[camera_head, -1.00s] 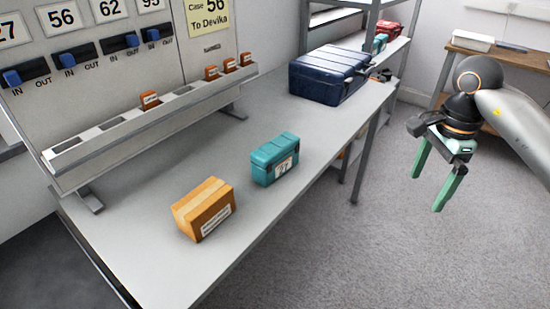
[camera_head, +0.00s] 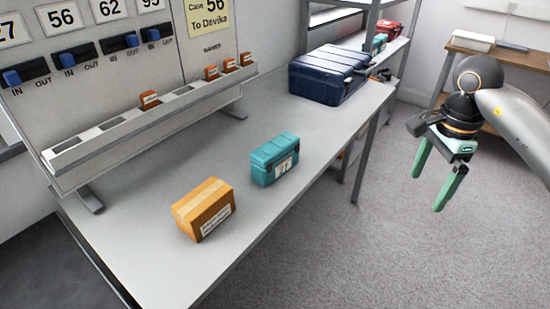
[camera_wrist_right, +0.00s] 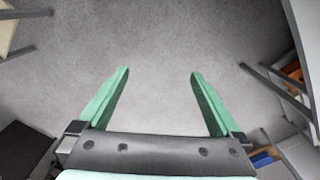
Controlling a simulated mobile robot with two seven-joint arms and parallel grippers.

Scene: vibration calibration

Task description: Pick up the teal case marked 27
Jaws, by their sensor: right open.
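The teal case (camera_head: 275,160) stands upright on the grey table (camera_head: 262,215), near its front edge, right of an orange-brown box. A white label on its front seems to read 27. My right gripper (camera_head: 426,191) has green fingers and is open and empty. It hangs over the floor to the right of the table, well apart from the case. In the right wrist view its two fingers (camera_wrist_right: 158,75) are spread with only carpet between them. The teal case is not clear in that view. My left gripper is not in view.
The orange-brown box (camera_head: 204,209) sits left of the teal case. A dark blue case (camera_head: 328,76) stands at the table's far end. A slotted rack (camera_head: 150,118) with small orange blocks runs along the back, below a switch panel (camera_head: 85,50). Shelves (camera_head: 388,50) stand behind. Carpet (camera_head: 430,260) is clear at right.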

